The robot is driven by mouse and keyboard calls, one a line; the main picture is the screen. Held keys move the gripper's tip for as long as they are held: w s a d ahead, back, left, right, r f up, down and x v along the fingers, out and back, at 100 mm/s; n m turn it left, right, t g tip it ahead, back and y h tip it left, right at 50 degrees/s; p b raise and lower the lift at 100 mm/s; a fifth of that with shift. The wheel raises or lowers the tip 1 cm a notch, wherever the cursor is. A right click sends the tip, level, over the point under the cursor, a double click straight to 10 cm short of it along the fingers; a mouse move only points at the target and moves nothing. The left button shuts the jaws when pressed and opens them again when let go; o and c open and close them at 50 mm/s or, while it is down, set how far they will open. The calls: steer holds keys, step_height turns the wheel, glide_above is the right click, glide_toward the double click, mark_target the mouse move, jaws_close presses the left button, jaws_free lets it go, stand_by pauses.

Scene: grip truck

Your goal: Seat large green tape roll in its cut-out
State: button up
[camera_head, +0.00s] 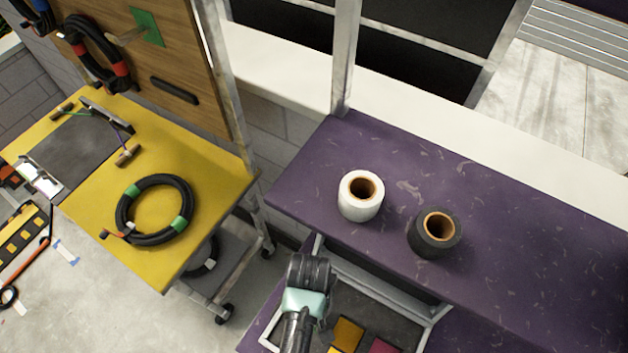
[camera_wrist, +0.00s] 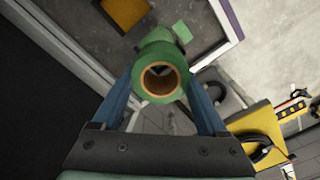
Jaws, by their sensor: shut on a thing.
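A green tape roll (camera_wrist: 160,52) with a brown cardboard core is held between the two blue fingers of my gripper (camera_wrist: 162,82) in the wrist view. Its open core faces the camera. More green shows just beyond it (camera_wrist: 183,32); I cannot tell whether that is a separate thing. In the head view my wrist hides the fingertips and the roll, above an open drawer (camera_head: 437,313) below the purple counter. Its visible grey bottom shows a yellow patch (camera_head: 347,334) and a magenta patch (camera_head: 382,346). I cannot make out the green roll's cut-out.
A white roll (camera_head: 349,204) and a black roll (camera_head: 425,246) stand upright on the purple counter (camera_head: 540,240). A yellow cart (camera_head: 220,190) on the left carries a black cable coil (camera_head: 127,213). Bare floor lies between cart and drawer.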

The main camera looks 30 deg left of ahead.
steer(key=shift+f+b, duration=3.75)
steer(key=shift+f, duration=0.15)
steer(key=o, duration=1.4)
steer(key=shift+c, duration=0.2)
step_height(320, 180, up, 13)
